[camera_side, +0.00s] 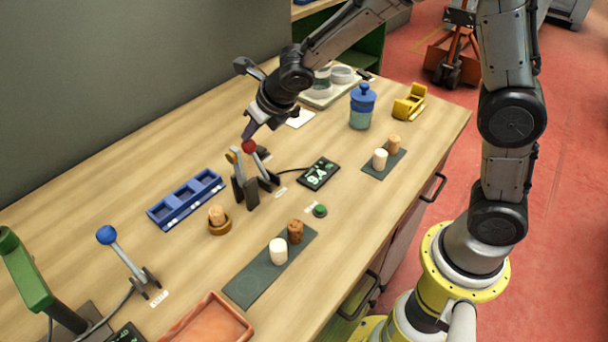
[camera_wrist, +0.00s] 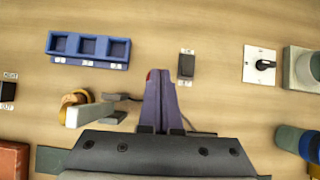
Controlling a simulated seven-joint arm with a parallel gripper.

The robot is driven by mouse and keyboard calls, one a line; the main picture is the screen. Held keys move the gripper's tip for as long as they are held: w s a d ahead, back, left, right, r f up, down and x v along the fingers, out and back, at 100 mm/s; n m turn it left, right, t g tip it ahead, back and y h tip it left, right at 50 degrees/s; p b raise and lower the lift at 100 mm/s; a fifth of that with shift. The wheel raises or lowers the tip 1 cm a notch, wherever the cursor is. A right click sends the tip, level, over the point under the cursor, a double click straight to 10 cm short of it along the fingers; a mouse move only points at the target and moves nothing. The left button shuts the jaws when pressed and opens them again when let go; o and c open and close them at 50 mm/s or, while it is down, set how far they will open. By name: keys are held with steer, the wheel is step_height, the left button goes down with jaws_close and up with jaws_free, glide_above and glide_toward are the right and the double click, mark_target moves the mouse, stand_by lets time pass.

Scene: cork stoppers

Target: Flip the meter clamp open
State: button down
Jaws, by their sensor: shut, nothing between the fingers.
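The meter clamp (camera_side: 245,190) stands mid-table in the side view, with dark upright plates. A cable links the clamp area to a black meter (camera_side: 319,173) with green digits.
A blue three-pocket tray (camera_side: 186,199) and a cork in a round holder (camera_side: 219,224) stand left of the clamp. A green button (camera_side: 320,210) and a dark mat (camera_side: 250,286) with stoppers lie in front. A blue-lidded jar (camera_side: 362,108) stands behind right.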

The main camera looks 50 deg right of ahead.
steer(key=shift+w+f, duration=0.1)
steer(key=shift+w, duration=0.2)
steer(key=shift+w+f+g, duration=0.3)
steer(key=shift+w+g, duration=0.3)
steer(key=shift+f, duration=0.15)
stand_by(0.4)
steer(key=v, duration=0.4)
steer(key=shift+s+r, duration=0.1)
steer(key=shift+r, duration=0.15)
steer(key=w+r, duration=0.6)
steer(key=r, duration=0.1)
steer(key=shift+r, duration=0.2)
steer(key=shift+d, duration=0.1)
